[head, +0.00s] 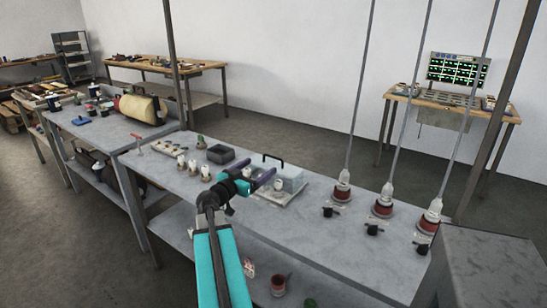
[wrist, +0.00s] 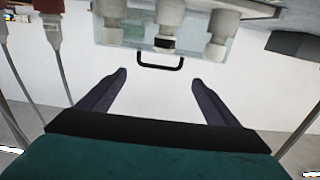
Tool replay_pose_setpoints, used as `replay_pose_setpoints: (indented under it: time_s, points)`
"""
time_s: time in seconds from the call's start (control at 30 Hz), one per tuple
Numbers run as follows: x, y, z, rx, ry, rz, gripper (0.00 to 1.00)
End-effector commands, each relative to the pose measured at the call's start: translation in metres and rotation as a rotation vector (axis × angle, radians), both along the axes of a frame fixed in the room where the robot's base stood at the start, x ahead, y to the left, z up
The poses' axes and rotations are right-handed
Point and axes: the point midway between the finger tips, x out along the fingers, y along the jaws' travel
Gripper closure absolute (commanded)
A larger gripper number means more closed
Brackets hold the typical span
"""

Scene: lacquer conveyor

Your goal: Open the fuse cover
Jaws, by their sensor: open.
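The fuse cover (head: 291,180) is a clear box with a black handle (head: 273,158) on top, on a pale base plate (head: 289,197) on the grey bench. It looks closed over white fuses. In the wrist view, which looks upside down, the clear cover (wrist: 139,38) has white fuses (wrist: 168,12) behind it, and the black handle (wrist: 160,64) stands out from its edge. My gripper (head: 262,174) is open and empty, in front of the cover in the head view. In the wrist view, the handle lies just beyond and between my open fingertips (wrist: 158,79), apparently untouched.
Several white fuses (head: 192,168) and a dark tray (head: 220,154) stand left of the cover. Red-based units (head: 382,208) on hanging rods stand to the right. A dark grey box (head: 490,265) is at the near right. The bench strip (head: 320,175) behind the cover is bare.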

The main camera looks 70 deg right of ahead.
Motion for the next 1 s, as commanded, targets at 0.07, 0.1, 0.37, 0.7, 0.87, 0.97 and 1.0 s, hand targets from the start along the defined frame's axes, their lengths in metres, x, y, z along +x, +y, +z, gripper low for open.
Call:
replay_pose_setpoints:
  time_s: [0.07,0.1,0.37,0.7,0.87,0.97,1.0]
  points:
    - [-0.002,-0.013,0.002,0.0,0.0,-0.002,0.16]
    - [-0.004,-0.018,0.002,0.0,0.001,-0.002,0.16]
    - [-0.012,-0.049,0.002,0.0,0.001,-0.002,0.16]
    - [-0.022,-0.085,0.001,0.0,0.001,-0.002,0.16]
    - [-0.026,-0.095,0.001,-0.001,0.001,-0.003,0.16]
    - [-0.027,-0.097,0.001,-0.001,0.001,-0.002,0.16]
    - [-0.027,-0.098,0.0,-0.001,0.001,-0.002,0.16]
